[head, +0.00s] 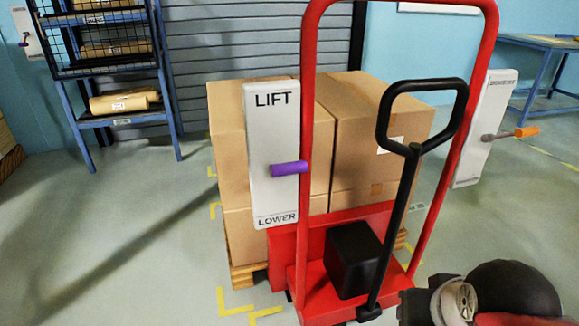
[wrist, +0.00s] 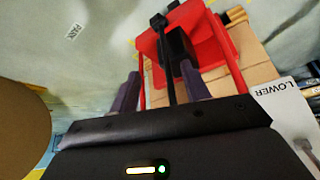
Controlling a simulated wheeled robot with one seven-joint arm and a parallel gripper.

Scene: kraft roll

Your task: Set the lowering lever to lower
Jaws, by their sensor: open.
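The lowering lever has a purple grip (head: 289,168) and sticks out from a tall white plate (head: 272,120) marked LIFT at the top and LOWER at the bottom. The grip sits a little below the plate's middle. The plate's LOWER end also shows at the right edge of the wrist view (wrist: 287,97). My gripper (wrist: 162,90) is open, its two fingers spread apart. The plate is to the right of the fingers there. The truck's black handle bar shows between the fingers, seemingly beyond them. In the head view the fingertips are not visible.
A red pallet truck (head: 310,45) with a black loop handle (head: 464,105) stands before cartons (head: 385,125) on a pallet. A second white plate (head: 488,110) with an orange-gripped lever (head: 526,132) is at right. A blue rack (head: 163,80) stands left.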

